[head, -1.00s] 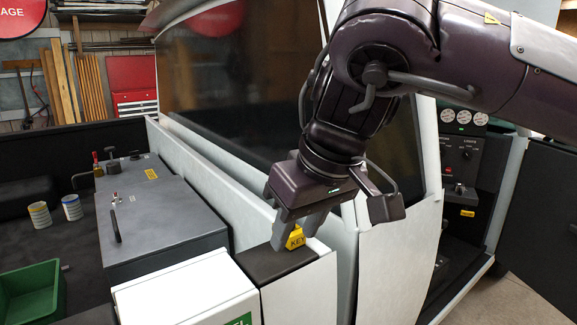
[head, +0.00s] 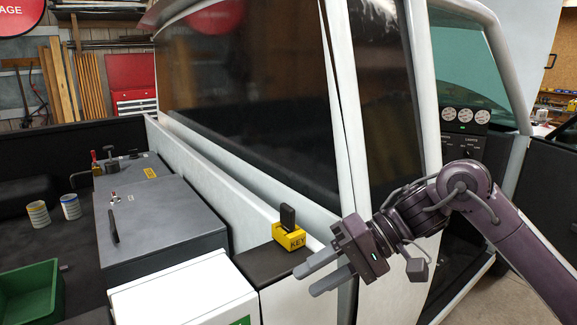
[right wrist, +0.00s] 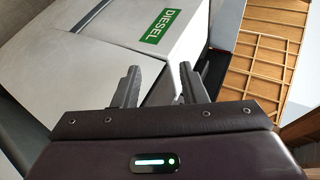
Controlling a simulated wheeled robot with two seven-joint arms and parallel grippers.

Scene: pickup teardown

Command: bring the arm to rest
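My right gripper (head: 318,275) is open and empty in the head view, its two fingers pointing left beside the truck's white side panel. In the right wrist view its fingers (right wrist: 158,88) are spread with nothing between them. The yellow key block (head: 288,236), marked KEY and with a black key head upright in it, sits on the dark ledge (head: 262,264) on top of the bed side. The gripper is to the right of and below the block, apart from it. My left gripper is in neither view.
A grey toolbox (head: 165,225) and a green crate (head: 30,295) lie in the truck bed, with two striped cans (head: 70,207) behind the crate. The cab's side window (head: 255,80) rises behind the ledge. A green DIESEL label (right wrist: 163,25) shows on the white panel.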

